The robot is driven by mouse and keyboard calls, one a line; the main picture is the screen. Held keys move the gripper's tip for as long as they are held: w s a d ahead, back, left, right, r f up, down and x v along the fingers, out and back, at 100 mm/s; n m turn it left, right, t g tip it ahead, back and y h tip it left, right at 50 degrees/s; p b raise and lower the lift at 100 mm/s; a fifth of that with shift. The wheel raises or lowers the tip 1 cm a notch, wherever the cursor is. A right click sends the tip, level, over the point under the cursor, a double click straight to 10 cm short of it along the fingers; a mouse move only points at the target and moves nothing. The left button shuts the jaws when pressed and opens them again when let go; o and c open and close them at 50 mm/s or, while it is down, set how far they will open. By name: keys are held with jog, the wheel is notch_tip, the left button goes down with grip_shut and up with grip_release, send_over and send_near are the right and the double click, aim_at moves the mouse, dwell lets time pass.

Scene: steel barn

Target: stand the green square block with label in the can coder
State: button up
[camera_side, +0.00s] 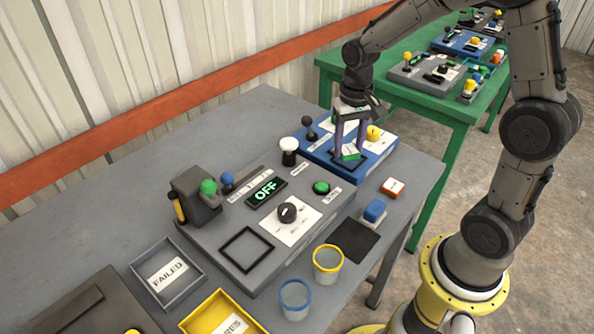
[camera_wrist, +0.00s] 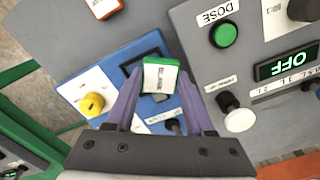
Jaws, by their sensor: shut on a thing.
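The green square block (camera_side: 350,152) has a white label on its face, and in the wrist view the block (camera_wrist: 160,62) sits between my fingertips. My gripper (camera_side: 350,140) is shut on it, and both fingers show in the wrist view (camera_wrist: 158,85). The block is over or at the dark square outline (camera_side: 343,163) on the blue machine (camera_side: 322,152), which also shows in the wrist view (camera_wrist: 75,93). I cannot tell whether the block touches the machine. The blue machine has a yellow knob (camera_side: 374,133) and a black lever (camera_side: 309,127); I cannot read its name.
A grey machine (camera_side: 225,233) with an OFF display and an empty square outline stands beside it. An orange-white block (camera_side: 393,187), a blue block (camera_side: 374,210), two cups (camera_side: 327,262) (camera_side: 295,297), a FAILED tray (camera_side: 190,287) and a yellow tray (camera_side: 197,321) are nearby. The back left table is clear.

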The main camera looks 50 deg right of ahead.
jog(key=w+n, duration=0.1)
jog(key=w, duration=0.1)
jog(key=w+n, duration=0.2)
jog(key=w, duration=0.1)
jog(key=w+n, duration=0.1)
jog(key=w, duration=0.1)
jog(key=shift+w+a+f+n, duration=0.15)
jog(key=shift+a+f+n, duration=0.15)
jog(key=shift+f, duration=0.1)
jog(key=shift+w+r+n, duration=0.15)
jog(key=shift+w+n, duration=0.05)
jog(key=shift+n, duration=0.6)
jog(key=shift+r, duration=0.1)
